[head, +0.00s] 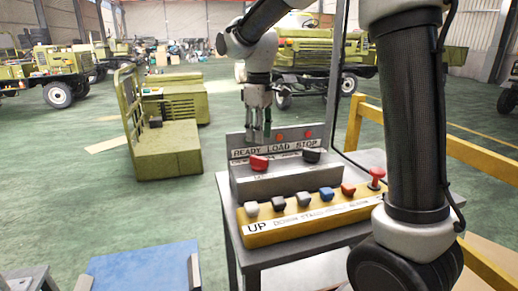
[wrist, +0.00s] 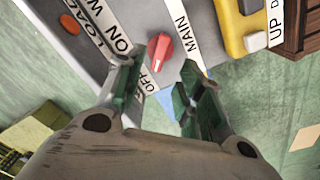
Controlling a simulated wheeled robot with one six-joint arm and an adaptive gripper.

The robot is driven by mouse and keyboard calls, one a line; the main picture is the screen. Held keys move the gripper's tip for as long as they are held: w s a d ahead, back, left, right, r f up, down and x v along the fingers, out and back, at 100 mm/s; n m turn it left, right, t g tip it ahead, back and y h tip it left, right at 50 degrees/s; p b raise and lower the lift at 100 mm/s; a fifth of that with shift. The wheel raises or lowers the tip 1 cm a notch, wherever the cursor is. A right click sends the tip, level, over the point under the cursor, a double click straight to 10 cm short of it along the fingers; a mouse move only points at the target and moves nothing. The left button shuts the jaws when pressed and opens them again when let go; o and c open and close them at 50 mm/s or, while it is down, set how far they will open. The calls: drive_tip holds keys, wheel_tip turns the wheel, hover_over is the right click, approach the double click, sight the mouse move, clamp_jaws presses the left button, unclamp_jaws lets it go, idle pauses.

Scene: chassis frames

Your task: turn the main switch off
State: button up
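The main switch is a red rotary knob (head: 259,163) on the sloped grey panel (head: 275,181). In the wrist view the red knob (wrist: 159,52) sits beside the printed words MAIN, ON and OFF; I cannot tell for certain which mark it points to. My gripper (head: 258,137) hangs above and behind the knob in the head view, fingers pointing down. In the wrist view my gripper's fingertips (wrist: 158,78) are apart, with the knob in the gap just beyond them. I see no contact with the knob. The gripper is open and empty.
A black knob (head: 312,155) is right of the red one. Behind stands a lamp plate (head: 265,152) reading READY LOAD STOP. In front is a yellow button box (head: 312,221) with several buttons and a red mushroom button (head: 376,174). A yellow rail (head: 440,146) runs at right.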

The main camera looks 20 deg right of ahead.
wheel_tip(320, 180, up, 4)
idle(0.5)
drive_tip(key=s+d+f+m+t, duration=0.1)
drive_tip(key=s+d+m, duration=0.3)
drive_tip(key=s, duration=0.9)
drive_tip(key=s+d+f+m+t, duration=0.1)
drive_tip(key=s+d+m+t, duration=0.2)
drive_tip(key=s+d, duration=0.7)
drive_tip(key=shift+s+d+m, duration=0.4)
drive_tip(key=shift+s+m, duration=0.7)
drive_tip(key=shift+s, duration=0.7)
